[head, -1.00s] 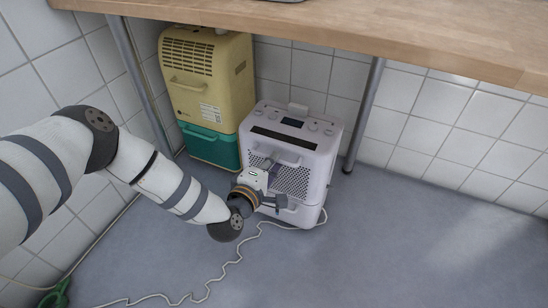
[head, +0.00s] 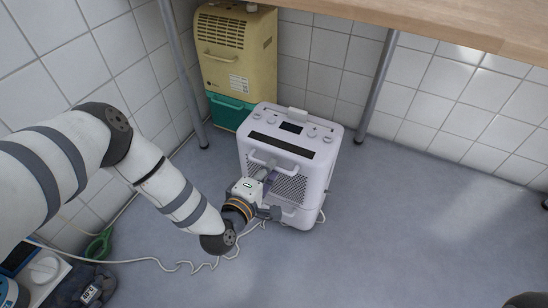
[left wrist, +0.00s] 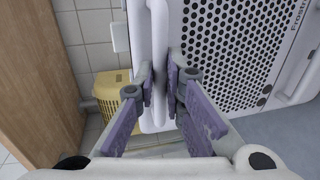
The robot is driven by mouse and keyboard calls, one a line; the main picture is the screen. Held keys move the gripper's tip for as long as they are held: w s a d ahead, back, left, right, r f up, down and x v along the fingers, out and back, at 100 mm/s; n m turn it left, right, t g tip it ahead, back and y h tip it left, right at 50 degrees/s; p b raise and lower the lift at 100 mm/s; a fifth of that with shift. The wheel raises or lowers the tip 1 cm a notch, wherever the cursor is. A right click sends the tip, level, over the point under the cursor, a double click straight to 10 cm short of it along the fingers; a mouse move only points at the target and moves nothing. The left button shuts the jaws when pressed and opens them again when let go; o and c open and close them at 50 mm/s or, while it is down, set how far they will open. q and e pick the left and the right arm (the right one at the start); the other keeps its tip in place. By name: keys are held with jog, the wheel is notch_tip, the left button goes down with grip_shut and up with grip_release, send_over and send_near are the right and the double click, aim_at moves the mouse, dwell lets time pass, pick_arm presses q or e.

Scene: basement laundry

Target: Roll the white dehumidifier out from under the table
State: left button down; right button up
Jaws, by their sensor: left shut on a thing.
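The white dehumidifier (head: 318,172) stands upright on the grey floor, in front of the table (head: 430,25) and between its two metal legs in the picture. It has knobs and a dark display on top and a perforated front. My left gripper (head: 266,178) is at its front, shut on the front handle (head: 262,158). In the left wrist view, the handle (left wrist: 158,60) runs between the purple-padded fingers (left wrist: 167,88), beside the perforated front (left wrist: 235,45). The dehumidifier's wheels cannot be made out. My right gripper is not seen.
A yellow unit (head: 232,55) with a green tank (head: 228,112) stands behind, at the left table leg (head: 183,75). A white cord (head: 180,265) lies across the floor at front left, near a green object (head: 98,246). The floor at right is clear.

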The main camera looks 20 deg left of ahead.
pick_arm(q)
jog(key=f+p+v, duration=0.1)
jog(key=p+v, duration=0.1)
jog(key=v, duration=0.4)
jog(key=shift+s+f, duration=0.15)
jog(key=shift+s, duration=0.4)
jog(key=shift+a, duration=0.1)
jog(key=c, duration=1.7)
grip_release()
jog(key=shift+o, duration=0.2)
jog(key=shift+s, duration=0.1)
jog(key=v, duration=1.2)
